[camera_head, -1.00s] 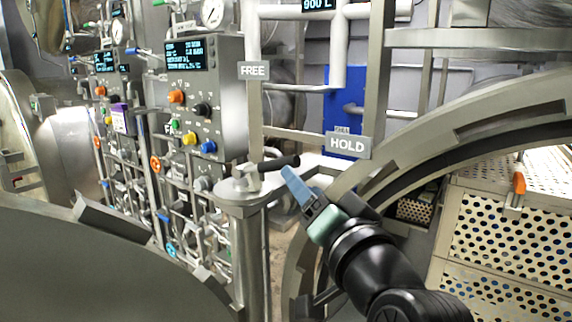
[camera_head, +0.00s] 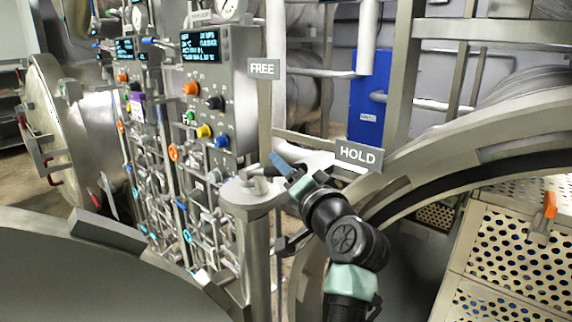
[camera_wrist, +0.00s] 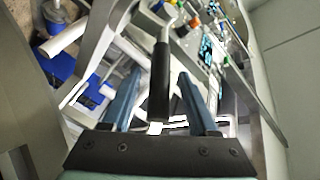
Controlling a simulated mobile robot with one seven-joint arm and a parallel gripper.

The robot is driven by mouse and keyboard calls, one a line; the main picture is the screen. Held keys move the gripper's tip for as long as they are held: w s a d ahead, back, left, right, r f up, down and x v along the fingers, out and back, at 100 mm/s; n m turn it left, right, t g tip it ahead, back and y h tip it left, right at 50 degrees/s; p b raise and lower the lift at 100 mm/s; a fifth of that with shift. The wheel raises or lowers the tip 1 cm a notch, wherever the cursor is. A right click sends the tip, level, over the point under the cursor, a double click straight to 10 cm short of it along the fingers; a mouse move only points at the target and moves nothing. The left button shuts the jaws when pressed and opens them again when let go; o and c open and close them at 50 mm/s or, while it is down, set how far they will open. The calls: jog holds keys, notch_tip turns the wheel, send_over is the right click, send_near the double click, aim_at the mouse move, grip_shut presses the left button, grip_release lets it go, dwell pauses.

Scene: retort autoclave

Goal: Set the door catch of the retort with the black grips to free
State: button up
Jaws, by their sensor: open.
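The door catch (camera_head: 252,172) is a metal lever on top of a round post, between the FREE sign (camera_head: 262,69) and the HOLD sign (camera_head: 358,155). Its black grip (camera_wrist: 160,82) shows in the wrist view, between the two blue fingers of my gripper (camera_wrist: 158,98). The fingers are apart, with a gap visible on both sides of the grip. In the head view my gripper (camera_head: 278,166) is at the grip's end and hides most of it. The open retort (camera_head: 400,205) with the round rim stands at the right.
A control panel (camera_head: 205,100) with coloured knobs and several pipes stands left of the post. A curved metal door (camera_head: 60,265) fills the lower left. A perforated basket (camera_head: 510,255) with an orange clip lies inside the retort.

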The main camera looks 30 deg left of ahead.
jog(key=shift+w+a, duration=0.2)
jog(key=shift+a, duration=0.05)
jog(key=shift+c, duration=0.2)
grip_shut()
dwell(1.1)
